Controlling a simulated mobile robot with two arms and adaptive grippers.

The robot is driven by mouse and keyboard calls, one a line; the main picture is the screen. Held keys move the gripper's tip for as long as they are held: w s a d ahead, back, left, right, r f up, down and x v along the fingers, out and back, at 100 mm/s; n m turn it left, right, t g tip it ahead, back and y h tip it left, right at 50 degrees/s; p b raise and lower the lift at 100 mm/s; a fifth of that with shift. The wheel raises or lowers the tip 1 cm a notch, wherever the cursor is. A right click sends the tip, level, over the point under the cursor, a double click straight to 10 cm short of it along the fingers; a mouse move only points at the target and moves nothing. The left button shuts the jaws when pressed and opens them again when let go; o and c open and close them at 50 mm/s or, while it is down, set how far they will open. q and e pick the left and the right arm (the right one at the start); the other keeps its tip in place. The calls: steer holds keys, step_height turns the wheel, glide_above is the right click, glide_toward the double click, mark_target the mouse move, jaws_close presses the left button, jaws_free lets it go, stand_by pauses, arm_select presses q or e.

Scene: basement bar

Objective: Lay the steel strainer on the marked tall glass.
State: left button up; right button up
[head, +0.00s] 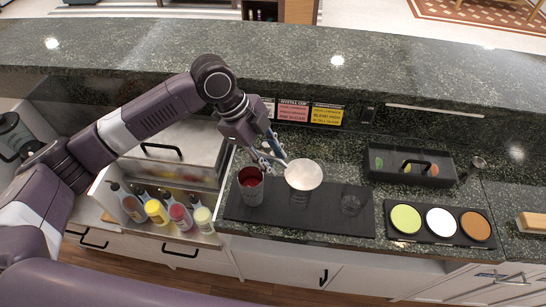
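The pale round strainer (303,174) is over the middle tall glass (298,198), covering its mouth from this view; whether it touches the rim cannot be told. My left gripper (272,154) is just up and left of the strainer, its fingers closed around the handle end. A tall glass with a red inside or band (251,190) stands to the left on the dark mat (325,219). A clear glass (352,203) stands to the right. No mark is clear on the middle glass. My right gripper is not in view.
Bottles (157,212) stand in the well at left. A tray (448,238) with green, white and orange discs lies right of the mat. A black caddy (410,168) stands behind it. Small signs (327,115) line the raised counter (400,65). The mat's right end is clear.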

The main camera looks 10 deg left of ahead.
arm_select(q)
steer(key=shift+a+r, duration=0.1)
steer(key=shift+r, duration=0.05)
steer(key=v, duration=1.1)
steer(key=shift+a+r, duration=0.15)
steer(key=shift+r, duration=0.2)
